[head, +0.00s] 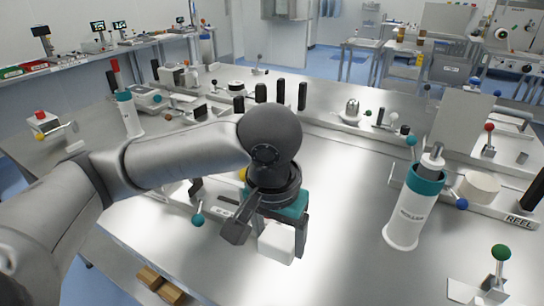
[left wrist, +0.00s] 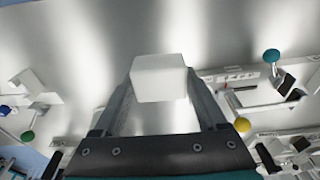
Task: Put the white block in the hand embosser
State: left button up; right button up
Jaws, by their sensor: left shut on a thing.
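The white block (head: 277,243) is held between the fingers of my left gripper (head: 274,226), above the steel table. The left wrist view shows the block (left wrist: 160,78) at the fingertips, with one finger of the gripper (left wrist: 160,84) on each side. A low device with a teal-ball lever (head: 197,219) stands just left of the gripper and is partly hidden by my arm. It also shows at the right of the left wrist view (left wrist: 271,58). Its label is too small to read, so I cannot tell whether it is the hand embosser. My right gripper is not in view.
A white cylinder marked ROLLER (head: 408,213) stands to the right, near a REEL station (head: 502,215). A green-ball lever device (head: 499,268) is at the front right. Several small devices line the back. The table between the gripper and the roller is clear.

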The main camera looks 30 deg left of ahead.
aim_at(185, 188)
jog(key=j+z, duration=0.3)
jog(key=j, duration=0.4)
jog(key=j+z, duration=0.25)
jog(key=j, duration=0.45)
jog(key=k, duration=0.05)
